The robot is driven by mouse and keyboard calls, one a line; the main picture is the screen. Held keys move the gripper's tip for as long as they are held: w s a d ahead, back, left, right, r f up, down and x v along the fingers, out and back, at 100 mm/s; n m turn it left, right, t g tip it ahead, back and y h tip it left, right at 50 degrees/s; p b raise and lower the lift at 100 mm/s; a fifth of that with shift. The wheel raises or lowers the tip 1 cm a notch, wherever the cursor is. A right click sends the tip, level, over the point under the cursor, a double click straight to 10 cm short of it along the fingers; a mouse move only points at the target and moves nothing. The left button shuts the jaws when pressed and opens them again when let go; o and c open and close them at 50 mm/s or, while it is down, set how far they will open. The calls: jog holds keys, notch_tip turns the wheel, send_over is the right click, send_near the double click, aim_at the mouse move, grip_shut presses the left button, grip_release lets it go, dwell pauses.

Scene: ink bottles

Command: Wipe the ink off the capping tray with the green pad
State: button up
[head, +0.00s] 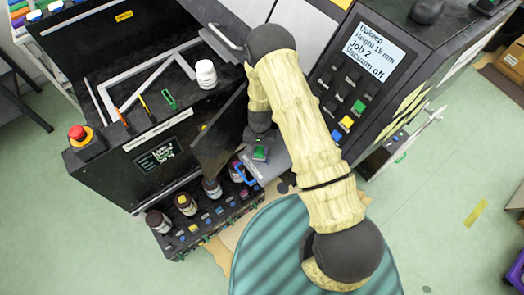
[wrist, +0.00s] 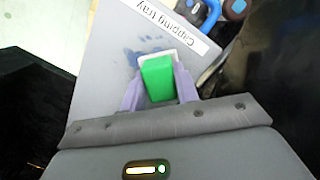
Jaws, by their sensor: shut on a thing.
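The grey capping tray (wrist: 97,88) fills the upper middle of the wrist view, with a white label reading "Capping tray". Dark blue ink (wrist: 133,57) shows on it beside and above the pad. My gripper (wrist: 160,82) is shut on the green pad (wrist: 158,78), one purple finger on each side. The pad's whitish far end lies over or against the tray at the ink; I cannot tell whether it touches. In the head view the tray (head: 272,168) shows partly behind my arm, with the green pad (head: 260,153) above it. My gripper is mostly hidden there.
Several ink bottles (head: 186,204) stand in a rack left of the tray. A dark open panel (head: 219,138) is close to my gripper's left. A blue-handled object (wrist: 203,14) lies near the tray. A white bottle (head: 206,74) stands on the black machine. A control panel (head: 350,85) reads "Vacuum off".

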aim_at(260, 150)
jog(key=r+p, duration=0.1)
jog(key=r, duration=0.2)
jog(key=r+p, duration=0.2)
jog(key=r, duration=0.1)
jog(key=shift+s+d+r, duration=0.15)
jog(key=shift+s+r, duration=0.05)
jog(key=shift+r, duration=0.1)
jog(key=shift+r+p, duration=0.6)
jog(key=shift+w, duration=0.1)
jog(key=shift+w, duration=0.1)
jog(key=shift+s, duration=0.2)
jog(key=shift+f, duration=0.1)
